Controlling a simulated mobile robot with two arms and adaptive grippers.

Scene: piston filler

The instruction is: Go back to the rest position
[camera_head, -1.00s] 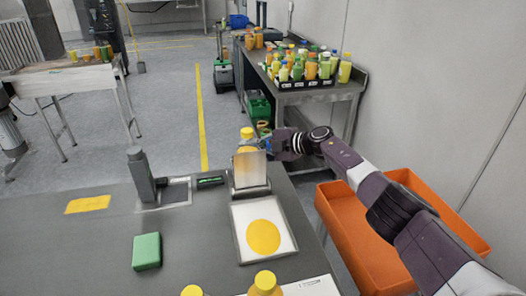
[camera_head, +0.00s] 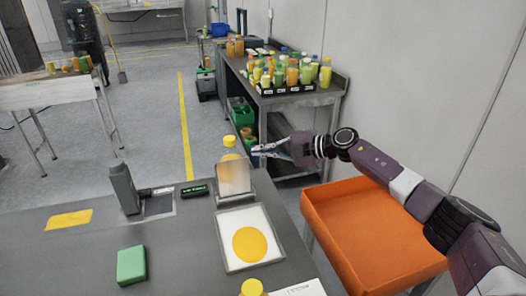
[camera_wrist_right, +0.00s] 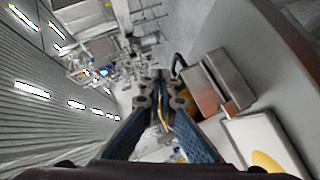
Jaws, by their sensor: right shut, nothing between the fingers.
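My right gripper (camera_head: 256,151) shows in the head view, its arm coming in from the right. It is shut and empty, just right of and above an upright metal plate (camera_head: 234,178). In the right wrist view the closed fingers (camera_wrist_right: 160,76) meet at the middle, with nothing between them. A yellow-capped bottle (camera_head: 230,142) stands behind the plate, its lower part hidden by it. My left gripper is not in view.
A white panel with a yellow disc (camera_head: 250,244) lies before the plate on the grey table. A green block (camera_head: 131,265) and grey post (camera_head: 124,189) are left. An orange bin (camera_head: 365,215) lies under my right arm. A bottle-filled table (camera_head: 300,97) stands behind.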

